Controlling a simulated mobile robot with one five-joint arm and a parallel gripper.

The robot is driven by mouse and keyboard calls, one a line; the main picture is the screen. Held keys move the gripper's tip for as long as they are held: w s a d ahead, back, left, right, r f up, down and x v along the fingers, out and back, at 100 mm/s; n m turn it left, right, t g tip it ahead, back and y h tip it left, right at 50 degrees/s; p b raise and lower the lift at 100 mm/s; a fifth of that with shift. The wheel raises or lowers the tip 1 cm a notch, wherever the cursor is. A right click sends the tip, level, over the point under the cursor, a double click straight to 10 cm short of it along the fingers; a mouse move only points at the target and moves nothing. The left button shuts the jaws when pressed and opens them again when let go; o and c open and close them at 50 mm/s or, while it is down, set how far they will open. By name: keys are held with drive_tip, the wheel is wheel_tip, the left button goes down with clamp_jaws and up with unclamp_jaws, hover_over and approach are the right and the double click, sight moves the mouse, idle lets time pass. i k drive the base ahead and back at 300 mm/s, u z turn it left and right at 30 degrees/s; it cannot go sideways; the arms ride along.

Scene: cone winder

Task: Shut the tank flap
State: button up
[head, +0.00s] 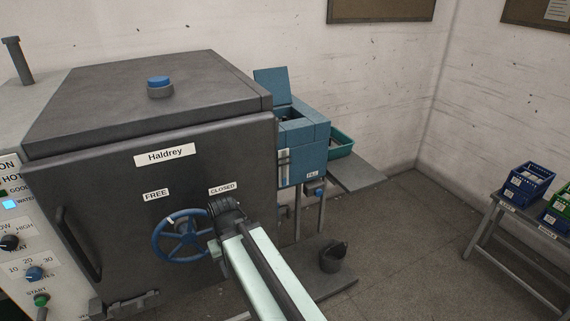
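The blue tank (302,160) stands behind the right side of the dark Haldrey cabinet, with a "FILL" label low on its front. Its flap (272,86) stands raised, near upright, at the left of the tank's top. The top opening shows dark beside it. My gripper (226,212) is at the end of my pale arm, in front of the cabinet's right part and well below and left of the flap. It is apart from the tank. Its fingers are not clearly seen, so I cannot tell whether they are open.
A blue handwheel (182,252) on the cabinet front (110,185) sits just left of my gripper. A green tray (342,146) is right of the tank above a grey shelf (358,178). A dark bucket (333,258) stands below. Floor is clear toward the bench (500,212) with crates.

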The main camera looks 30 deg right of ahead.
sight(276, 80)
drive_tip(key=u, duration=1.95)
drive_tip(key=k, duration=1.5)
drive_tip(key=z, duration=2.1)
drive_tip(key=i, duration=1)
